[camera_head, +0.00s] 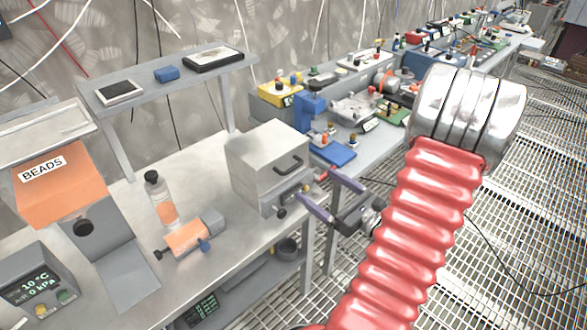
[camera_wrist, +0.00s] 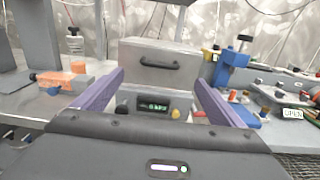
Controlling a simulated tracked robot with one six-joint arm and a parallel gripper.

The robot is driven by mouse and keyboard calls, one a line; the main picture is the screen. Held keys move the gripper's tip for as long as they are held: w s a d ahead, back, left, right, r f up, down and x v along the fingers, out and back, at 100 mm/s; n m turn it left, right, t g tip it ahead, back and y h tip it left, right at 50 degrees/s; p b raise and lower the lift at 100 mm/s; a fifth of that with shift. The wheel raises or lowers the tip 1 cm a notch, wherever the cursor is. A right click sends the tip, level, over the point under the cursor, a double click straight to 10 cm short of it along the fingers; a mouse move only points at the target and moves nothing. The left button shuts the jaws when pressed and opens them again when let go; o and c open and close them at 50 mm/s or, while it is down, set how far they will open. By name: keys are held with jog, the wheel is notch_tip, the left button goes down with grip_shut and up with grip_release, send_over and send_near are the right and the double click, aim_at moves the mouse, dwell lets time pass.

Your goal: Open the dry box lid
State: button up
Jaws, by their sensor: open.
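The dry box (camera_head: 268,165) is a grey metal box near the right end of the workbench. Its lid looks shut and bears a dark handle (camera_head: 289,164) on the sloped front. In the wrist view the dry box (camera_wrist: 160,62) stands straight ahead, with the handle (camera_wrist: 159,64) across its front and a small green display with knobs below. My gripper (camera_head: 325,192) is open and empty in front of the box's lower front. Its two purple fingers (camera_wrist: 157,90) show on either side of the box front in the wrist view, with no visible hold on the handle.
An orange bead dispenser (camera_head: 62,185) stands at the left, with a bottle (camera_head: 160,196) and an orange device (camera_head: 188,237) on the bench. A shelf (camera_head: 165,82) is behind. A blue device (camera_wrist: 232,65) stands right of the box. Grated floor lies open at right.

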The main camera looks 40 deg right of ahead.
aim_at(295, 169)
jog(key=shift+w+a, duration=0.2)
jog(key=shift+w, duration=5.35)
jog(key=c, duration=1.5)
